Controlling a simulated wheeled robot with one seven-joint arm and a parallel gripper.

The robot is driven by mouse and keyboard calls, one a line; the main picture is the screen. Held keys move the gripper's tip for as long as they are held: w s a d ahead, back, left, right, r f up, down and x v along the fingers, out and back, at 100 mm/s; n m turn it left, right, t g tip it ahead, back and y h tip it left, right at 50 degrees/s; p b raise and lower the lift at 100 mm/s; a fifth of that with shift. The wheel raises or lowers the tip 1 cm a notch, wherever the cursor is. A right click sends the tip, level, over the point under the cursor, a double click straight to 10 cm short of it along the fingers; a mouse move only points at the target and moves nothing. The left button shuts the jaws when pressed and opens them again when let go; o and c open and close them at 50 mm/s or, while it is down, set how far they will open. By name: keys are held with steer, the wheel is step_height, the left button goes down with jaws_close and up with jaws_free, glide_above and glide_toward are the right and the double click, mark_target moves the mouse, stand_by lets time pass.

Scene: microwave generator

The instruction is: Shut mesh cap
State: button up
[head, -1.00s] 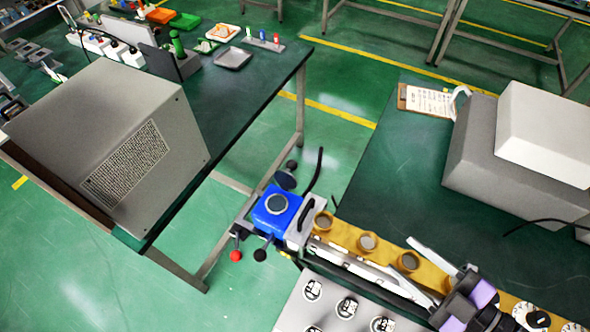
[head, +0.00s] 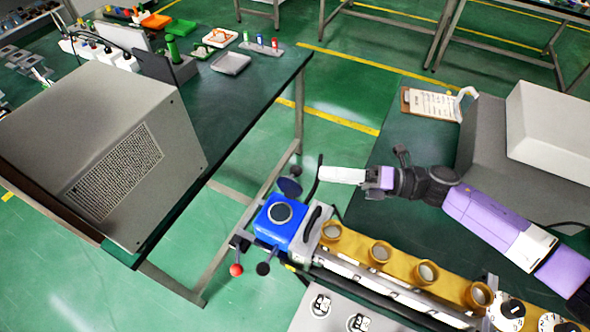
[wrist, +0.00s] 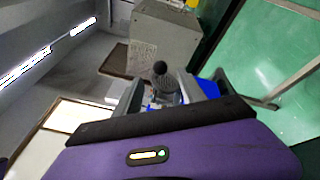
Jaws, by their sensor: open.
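The mesh cap (head: 289,187) is a dark round lid, standing open and tilted behind the blue box (head: 280,222). The box's round opening (head: 280,212) is uncovered on top. My gripper (head: 322,174) is to the right of the cap, pointing left towards it, with a small gap between them. In the wrist view my gripper (wrist: 168,94) has its fingers apart with nothing held. A dark ridged part with a round knob (wrist: 161,70) shows between and beyond the fingers; it may be the cap. A bit of the blue box (wrist: 208,88) shows beside the right finger.
A red-knobbed lever (head: 236,270) is at the box's left. A brown belt with several rings (head: 380,252) runs right from the box. A large grey cabinet (head: 110,165) stands on the left table.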

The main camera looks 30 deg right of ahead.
mark_target(296, 170)
steer(key=p+x, duration=0.2)
steer(key=x, duration=0.4)
steer(key=shift+w+a+r, duration=0.1)
steer(key=shift+w+a, duration=0.15)
steer(key=shift+a, duration=0.05)
steer(key=shift+w+a+p, duration=0.3)
steer(key=shift+w+a, duration=0.15)
steer(key=shift+a, duration=0.15)
steer(key=shift+c, duration=0.5)
jaws_close()
